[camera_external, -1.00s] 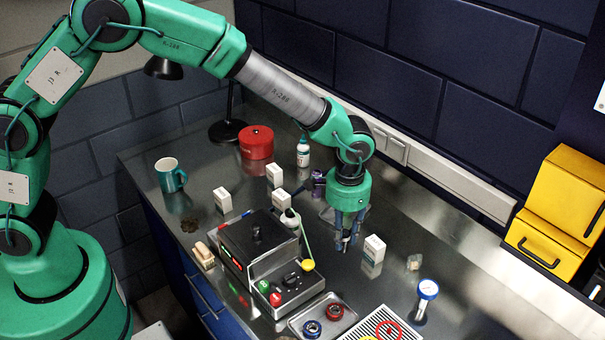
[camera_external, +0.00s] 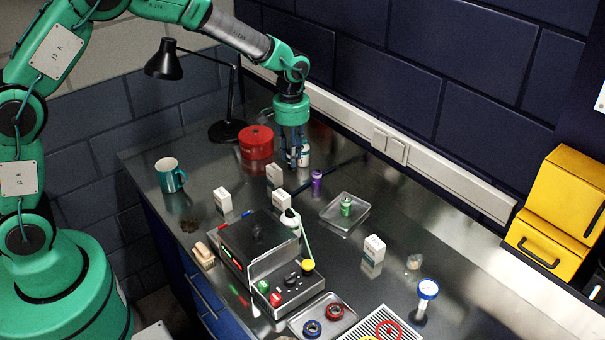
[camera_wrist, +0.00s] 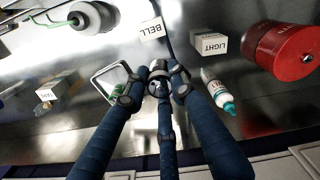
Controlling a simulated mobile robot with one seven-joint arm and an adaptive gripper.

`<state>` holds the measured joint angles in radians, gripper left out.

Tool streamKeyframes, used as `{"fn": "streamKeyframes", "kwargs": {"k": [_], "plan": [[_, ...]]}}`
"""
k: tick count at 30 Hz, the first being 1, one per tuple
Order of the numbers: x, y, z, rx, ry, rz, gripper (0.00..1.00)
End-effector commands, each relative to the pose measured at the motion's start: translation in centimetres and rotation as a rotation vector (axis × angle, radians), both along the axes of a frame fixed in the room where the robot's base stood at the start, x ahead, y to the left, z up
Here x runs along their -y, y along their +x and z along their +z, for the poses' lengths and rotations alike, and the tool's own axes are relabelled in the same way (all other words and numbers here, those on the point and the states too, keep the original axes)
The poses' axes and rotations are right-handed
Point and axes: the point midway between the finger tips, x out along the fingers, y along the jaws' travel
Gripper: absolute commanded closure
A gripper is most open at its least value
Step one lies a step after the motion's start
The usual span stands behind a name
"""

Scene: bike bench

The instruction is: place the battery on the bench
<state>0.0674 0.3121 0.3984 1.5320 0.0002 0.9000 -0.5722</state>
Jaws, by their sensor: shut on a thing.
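My gripper (camera_external: 293,160) is over the back of the bench, in front of a white and teal bottle (camera_external: 305,153). In the wrist view its fingers (camera_wrist: 159,82) are closed in on a small thing with a dark and pale end, mostly hidden; I cannot tell whether it is a battery. A green battery-like cylinder (camera_external: 346,205) stands in a metal tray (camera_external: 330,216). A purple cylinder (camera_external: 317,183) stands on the bench (camera_external: 395,225) between the tray and my gripper.
A red round tin (camera_external: 257,143) and a black lamp (camera_external: 226,130) stand left of my gripper. Small white boxes (camera_external: 222,199), a teal mug (camera_external: 170,176) and a grey device (camera_external: 262,245) stand nearer the front. Bare bench lies right of the purple cylinder.

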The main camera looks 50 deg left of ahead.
Motion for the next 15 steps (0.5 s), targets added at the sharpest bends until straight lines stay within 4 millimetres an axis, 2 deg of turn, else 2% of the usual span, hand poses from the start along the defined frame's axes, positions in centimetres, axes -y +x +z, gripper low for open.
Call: {"fn": "streamKeyframes", "kwargs": {"k": [1, 3, 15], "plan": [[-2.0, 0.1, 0.3, 0.001, 0.000, 0.042, 1.00], [-4.5, 0.0, 0.6, 0.002, 0.000, 0.097, 1.00], [-18.2, -1.8, 2.2, 0.001, 0.000, 0.414, 1.00]]}}
